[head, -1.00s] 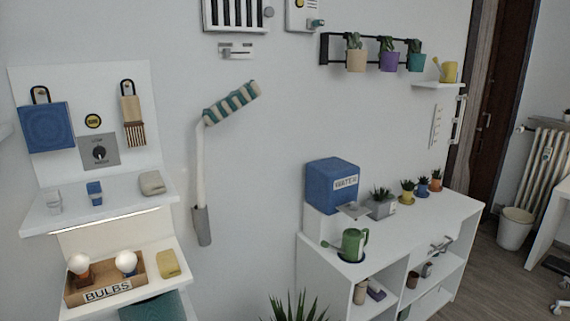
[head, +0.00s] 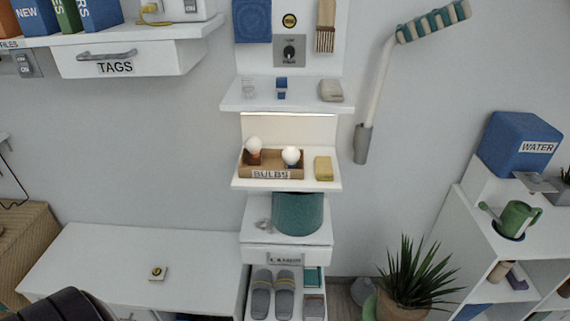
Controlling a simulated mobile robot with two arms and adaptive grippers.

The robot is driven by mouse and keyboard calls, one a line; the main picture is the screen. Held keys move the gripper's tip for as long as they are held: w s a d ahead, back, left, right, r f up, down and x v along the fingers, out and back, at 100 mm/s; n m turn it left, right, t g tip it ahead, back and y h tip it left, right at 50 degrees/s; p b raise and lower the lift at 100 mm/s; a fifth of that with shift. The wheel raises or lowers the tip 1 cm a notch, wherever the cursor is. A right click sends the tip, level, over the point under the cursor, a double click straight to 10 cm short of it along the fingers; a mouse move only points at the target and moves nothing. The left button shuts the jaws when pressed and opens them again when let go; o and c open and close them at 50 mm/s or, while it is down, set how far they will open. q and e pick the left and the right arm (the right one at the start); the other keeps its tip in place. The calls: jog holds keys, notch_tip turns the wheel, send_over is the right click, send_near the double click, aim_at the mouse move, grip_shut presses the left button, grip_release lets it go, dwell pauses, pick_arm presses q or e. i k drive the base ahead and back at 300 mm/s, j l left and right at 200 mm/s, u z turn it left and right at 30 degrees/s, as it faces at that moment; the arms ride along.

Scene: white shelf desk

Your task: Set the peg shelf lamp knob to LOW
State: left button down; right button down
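The knob (head: 289,52) is a dark round dial on a grey plate (head: 277,58) on the white back panel of the peg shelf, at the top middle of the head view. Small lettering on the plate is too small to read, so I cannot tell the setting. A lit strip (head: 289,114) glows under the upper shelf board (head: 262,104). A yellow-and-black round badge (head: 289,21) sits above the knob.
A blue square item (head: 252,20) and a brush (head: 325,38) hang beside the knob. A box labelled BULBS (head: 271,174) and a yellow sponge (head: 323,168) stand on the lower board. A TAGS drawer (head: 128,62) juts out at left. A potted plant (head: 410,280) stands at lower right.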

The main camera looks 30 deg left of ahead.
aim_at(290, 52)
jog(key=i+l, duration=0.3)
jog(key=i+l+u, duration=0.75)
jog(key=l, duration=0.15)
jog(key=k, duration=0.05)
